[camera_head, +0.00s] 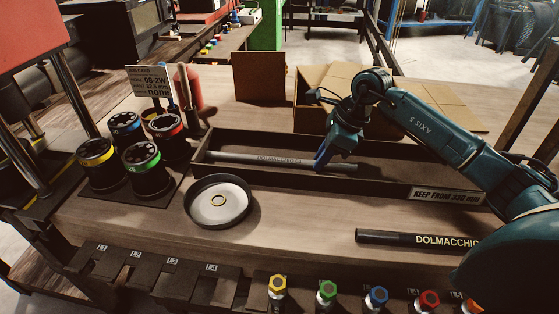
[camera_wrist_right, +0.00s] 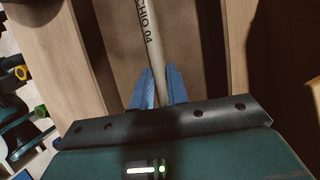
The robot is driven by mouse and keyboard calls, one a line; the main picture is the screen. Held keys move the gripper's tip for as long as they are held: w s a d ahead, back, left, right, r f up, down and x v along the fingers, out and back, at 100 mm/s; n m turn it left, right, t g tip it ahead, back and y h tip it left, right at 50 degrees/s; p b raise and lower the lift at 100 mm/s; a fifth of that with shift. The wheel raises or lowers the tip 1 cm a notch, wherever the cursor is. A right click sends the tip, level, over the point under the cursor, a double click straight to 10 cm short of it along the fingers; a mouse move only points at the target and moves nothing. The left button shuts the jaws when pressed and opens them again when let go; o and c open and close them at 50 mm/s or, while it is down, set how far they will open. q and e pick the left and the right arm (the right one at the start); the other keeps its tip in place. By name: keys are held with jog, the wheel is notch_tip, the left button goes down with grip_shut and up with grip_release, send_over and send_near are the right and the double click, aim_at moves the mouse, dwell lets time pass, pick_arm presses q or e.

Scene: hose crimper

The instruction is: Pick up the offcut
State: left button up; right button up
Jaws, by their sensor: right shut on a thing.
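A grey length of hose with dark lettering (camera_head: 270,159) lies lengthwise in the long dark tray (camera_head: 265,186), which is labelled "KEEP FROM 330 mm". My right gripper (camera_head: 322,158) reaches down into the tray near the right part of this hose. In the right wrist view, the blue fingers of my right gripper (camera_wrist_right: 159,78) are on both sides of the hose (camera_wrist_right: 151,42), shut on it. A black hose piece marked DOLMACCHIO (camera_head: 400,238) lies on the bench in front of the tray, its right end hidden by my arm. My left gripper is not in view.
A round dish with a ring (camera_head: 218,222) stands left of the tray's front. Several black pots with coloured tops (camera_head: 143,157) and a label card (camera_head: 151,81) stand further left. An open cardboard box (camera_head: 312,115) is behind the tray. Coloured fittings (camera_head: 327,290) line the front edge.

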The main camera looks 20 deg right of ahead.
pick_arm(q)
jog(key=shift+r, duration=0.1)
pick_arm(e)
jog(key=shift+r, duration=0.1)
grip_shut()
